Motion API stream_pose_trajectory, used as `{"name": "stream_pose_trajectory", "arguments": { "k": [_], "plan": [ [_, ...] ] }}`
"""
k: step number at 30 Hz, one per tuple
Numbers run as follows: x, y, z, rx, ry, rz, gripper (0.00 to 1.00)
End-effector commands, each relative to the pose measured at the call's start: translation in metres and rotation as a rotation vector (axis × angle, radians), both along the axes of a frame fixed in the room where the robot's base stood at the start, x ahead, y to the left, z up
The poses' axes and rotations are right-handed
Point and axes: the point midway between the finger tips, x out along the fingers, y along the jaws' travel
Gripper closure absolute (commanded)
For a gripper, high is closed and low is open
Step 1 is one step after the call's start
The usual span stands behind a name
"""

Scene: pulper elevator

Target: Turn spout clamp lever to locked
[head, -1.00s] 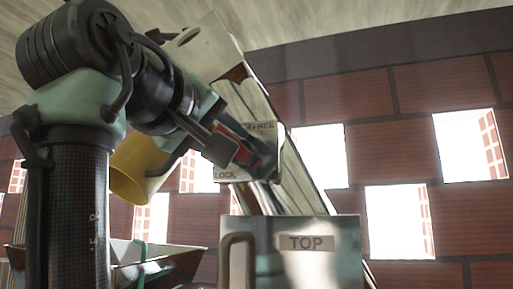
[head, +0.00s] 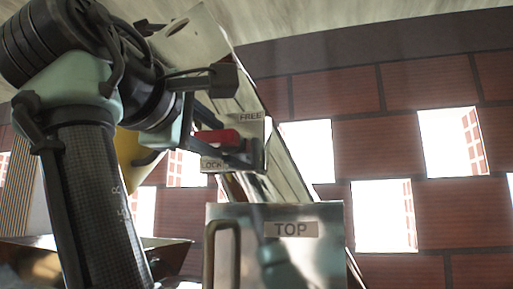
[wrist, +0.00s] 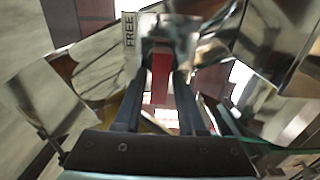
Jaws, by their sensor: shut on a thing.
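The red spout clamp lever (head: 216,137) shows on a pale plate at the side of the tilted metal chute, lying about level in the head view. The FREE label (head: 250,117) is above it to the right, and the LOCK label (head: 211,164) is just below its left end. My gripper (head: 228,143) is at the lever, its dark fingers around it. In the wrist view the red lever (wrist: 161,68) lies between the two fingers of my gripper (wrist: 163,75), which is shut on it. The FREE label (wrist: 129,30) is beside it; the lever's pivot is hidden.
The yellow spout (head: 130,150) is partly hidden behind my arm. A hopper edge (head: 165,252) is at lower left. The brick wall (head: 380,140) with bright openings is behind.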

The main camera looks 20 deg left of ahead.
Motion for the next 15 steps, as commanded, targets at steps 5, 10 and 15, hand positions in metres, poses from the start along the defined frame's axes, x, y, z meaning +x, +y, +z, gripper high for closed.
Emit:
{"name": "stream_pose_trajectory", "arguments": {
  "k": [5, 10, 15],
  "plan": [
    [0.0016, -0.0028, -0.0011, -0.033, 0.004, -0.007, 1.0],
    [0.0014, -0.0027, -0.0007, -0.042, 0.003, -0.006, 1.0],
    [0.0013, -0.0028, -0.0001, -0.042, 0.002, -0.006, 1.0]
  ]
}}
